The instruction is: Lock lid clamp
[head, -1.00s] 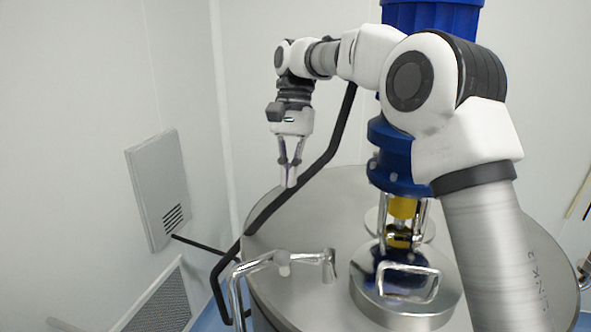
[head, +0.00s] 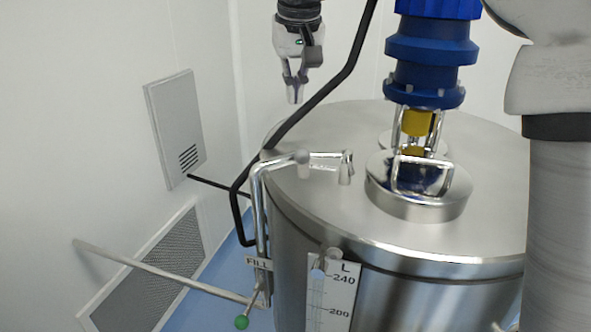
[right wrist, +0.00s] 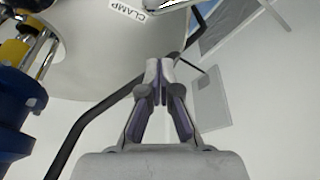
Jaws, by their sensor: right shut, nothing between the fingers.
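The steel tank lid (head: 330,122) fills the middle of the head view, and part of it shows at upper left in the right wrist view (right wrist: 85,50). A label reading CLAMP (right wrist: 127,5) lies on it near the top edge of the wrist view. A shiny metal part (right wrist: 172,3) beside the label is cut off by the frame, so I cannot tell whether it is the clamp. My right gripper (head: 294,97) is shut and empty, pointing down around the lid's far left side. Its fingertips also show in the wrist view (right wrist: 160,68). My left gripper is out of view.
A blue motor column (head: 430,62) and a round hatch with a metal handle (head: 415,205) stand on the lid. A bent steel pipe (head: 325,160) reaches over its left edge. A black bar (head: 345,75) runs diagonally close to my right gripper. A white wall is left.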

